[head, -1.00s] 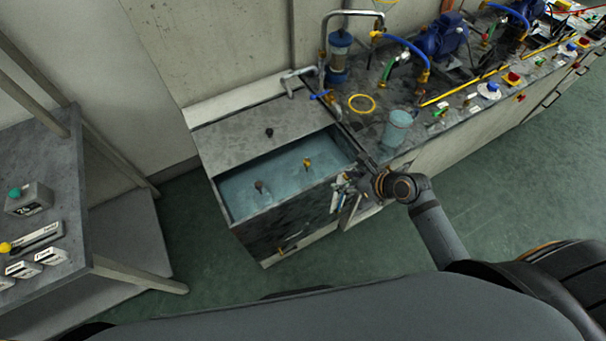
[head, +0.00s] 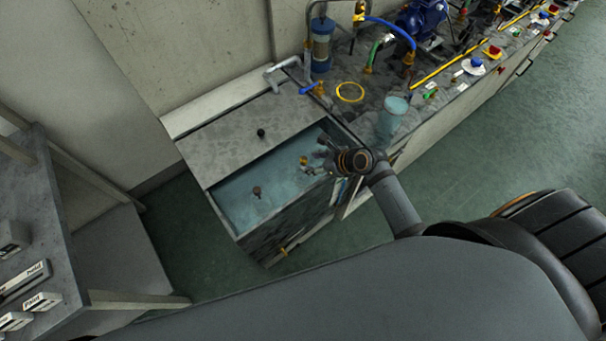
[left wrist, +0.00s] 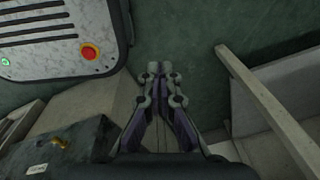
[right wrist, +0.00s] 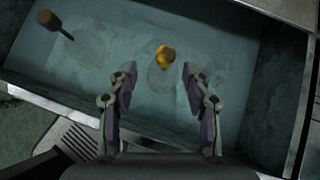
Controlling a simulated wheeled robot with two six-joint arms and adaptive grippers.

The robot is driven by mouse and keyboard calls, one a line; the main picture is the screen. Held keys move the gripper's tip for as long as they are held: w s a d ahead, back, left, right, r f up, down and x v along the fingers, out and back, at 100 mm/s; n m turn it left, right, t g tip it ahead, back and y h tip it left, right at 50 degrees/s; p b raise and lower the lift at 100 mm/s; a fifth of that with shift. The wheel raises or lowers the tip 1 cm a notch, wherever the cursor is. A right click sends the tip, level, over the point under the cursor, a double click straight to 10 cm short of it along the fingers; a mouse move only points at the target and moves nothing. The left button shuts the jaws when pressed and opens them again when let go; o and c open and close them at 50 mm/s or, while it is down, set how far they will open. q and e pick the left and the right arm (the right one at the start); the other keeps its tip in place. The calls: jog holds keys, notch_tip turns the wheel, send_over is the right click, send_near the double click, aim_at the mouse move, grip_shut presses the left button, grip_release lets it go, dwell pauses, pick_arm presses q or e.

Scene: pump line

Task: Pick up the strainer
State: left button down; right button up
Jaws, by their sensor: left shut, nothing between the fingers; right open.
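A brass-topped piece (head: 303,160) with a pale, see-through body stands in the water of the open tank (head: 262,233); it looks like the strainer, though I cannot be sure. In the right wrist view its brass top (right wrist: 165,55) lies between and just beyond my fingertips, its body blurred by water. A second piece with a brown knob (head: 256,191) stands further left in the tank; it also shows in the right wrist view (right wrist: 48,20). My right gripper (head: 318,158) is open and empty over the tank's right end. My left gripper (left wrist: 159,68) is shut and empty, away from the tank.
A grey lid (head: 250,135) covers the tank's back part. A clear beaker (head: 393,115), a yellow ring (head: 350,92) and a blue filter housing (head: 321,45) stand on the bench at right. A grey side table (head: 60,215) stands at left. Tank walls surround the water.

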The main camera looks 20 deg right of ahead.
aim_at(304, 159)
jog(key=x, duration=0.3)
jog(key=w+x, duration=0.1)
jog(key=x, duration=0.1)
jog(key=shift+r, duration=0.25)
jog(key=shift+d, duration=0.1)
jog(key=shift+r, duration=0.1)
jog(key=shift+c, duration=0.2)
grip_shut()
